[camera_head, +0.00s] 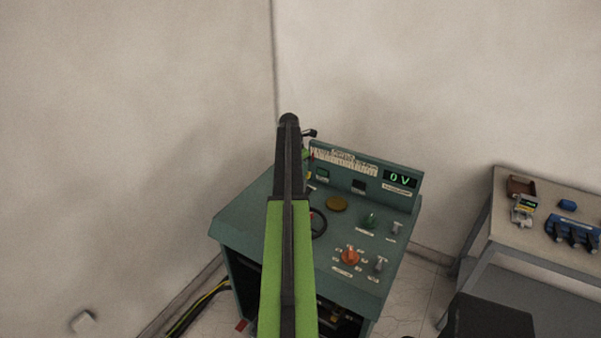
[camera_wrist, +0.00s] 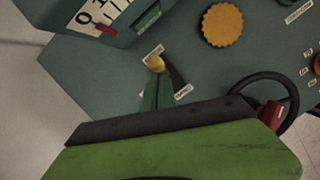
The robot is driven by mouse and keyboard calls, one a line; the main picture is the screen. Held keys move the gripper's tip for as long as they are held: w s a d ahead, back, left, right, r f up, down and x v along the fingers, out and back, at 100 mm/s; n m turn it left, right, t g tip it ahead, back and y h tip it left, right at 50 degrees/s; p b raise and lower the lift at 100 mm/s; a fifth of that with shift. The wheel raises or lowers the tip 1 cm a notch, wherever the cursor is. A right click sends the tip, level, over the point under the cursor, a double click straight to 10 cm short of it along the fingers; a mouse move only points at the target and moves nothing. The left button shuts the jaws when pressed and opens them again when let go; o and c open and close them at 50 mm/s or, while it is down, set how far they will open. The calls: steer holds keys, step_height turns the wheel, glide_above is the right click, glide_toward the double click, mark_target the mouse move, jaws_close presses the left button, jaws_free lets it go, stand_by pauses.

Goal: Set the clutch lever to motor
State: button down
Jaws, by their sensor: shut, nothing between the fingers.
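The clutch lever's yellow knob (camera_wrist: 154,62) shows in the wrist view, beside a dark slot in the green panel (camera_wrist: 120,65). Small white labels lie near both ends of the slot, too small to read surely. The knob is near the upper label. My gripper (camera_wrist: 158,82) appears as narrow green fingers, shut and empty, with tips just below the knob. I cannot tell whether they touch it. In the head view my arm covers most of the lever area; a bit of yellow (camera_head: 309,175) shows beside it.
A black handwheel (camera_wrist: 268,92) with a red part and a round yellow knob (camera_wrist: 222,25) lie right of the lever. A side table (camera_head: 510,235) stands right.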

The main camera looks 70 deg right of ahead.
steer(key=shift+d, duration=0.8)
steer(key=shift+s+d, duration=0.1)
steer(key=shift+s, duration=0.05)
steer(key=w+d+p+v, duration=0.1)
steer(key=w+p+v, duration=0.1)
steer(key=p+v, duration=0.9)
steer(key=shift+w+r, duration=0.2)
steer(key=shift+r, duration=0.1)
